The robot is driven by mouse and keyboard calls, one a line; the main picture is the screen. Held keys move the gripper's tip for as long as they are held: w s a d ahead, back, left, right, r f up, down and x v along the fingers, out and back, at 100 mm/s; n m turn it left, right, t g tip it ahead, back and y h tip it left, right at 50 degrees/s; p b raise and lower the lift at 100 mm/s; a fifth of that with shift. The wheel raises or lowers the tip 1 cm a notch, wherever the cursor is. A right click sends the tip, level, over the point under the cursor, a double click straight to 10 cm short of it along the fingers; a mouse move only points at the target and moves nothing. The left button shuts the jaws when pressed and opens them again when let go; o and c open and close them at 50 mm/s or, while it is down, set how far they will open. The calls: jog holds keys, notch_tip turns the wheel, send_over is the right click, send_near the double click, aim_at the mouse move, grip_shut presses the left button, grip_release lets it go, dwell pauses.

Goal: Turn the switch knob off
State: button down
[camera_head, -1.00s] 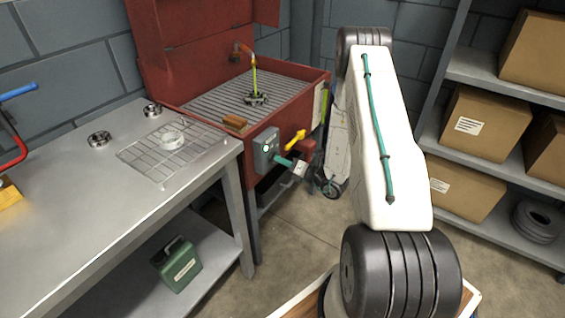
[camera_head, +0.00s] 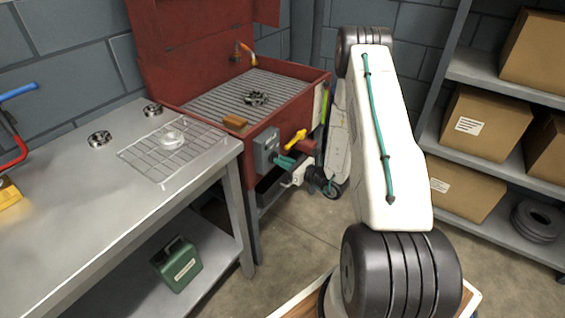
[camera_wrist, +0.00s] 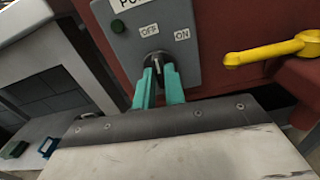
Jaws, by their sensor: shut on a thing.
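The grey switch box (camera_head: 266,149) is on the front of the red parts washer (camera_head: 305,92). In the wrist view the switch box (camera_wrist: 185,30) carries OFF and ON labels, with a dark green lamp (camera_wrist: 118,27) at its left. The black knob (camera_wrist: 155,60) sits below and between the labels. Its top points up, nearer OFF, but the fingers partly hide it. My gripper (camera_wrist: 158,76) has its teal fingers shut on the knob, one on each side. In the head view my gripper (camera_head: 284,162) reaches the box from the right. No liquid runs from the spout (camera_head: 244,48).
A yellow valve handle (camera_wrist: 268,52) is close to the right of the box. It also shows in the head view (camera_head: 295,139). A grey workbench (camera_head: 75,195) with a wire rack (camera_head: 150,165) stands to the left. Shelves with cardboard boxes (camera_head: 480,125) are at right.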

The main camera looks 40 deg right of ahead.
jog(key=shift+n, duration=0.5)
jog(key=c, duration=1.5)
grip_release()
jog(key=shift+o, duration=0.2)
jog(key=shift+s, duration=0.1)
jog(key=v, duration=0.7)
jog(key=shift+s+d, duration=0.15)
jog(key=shift+s, duration=0.2)
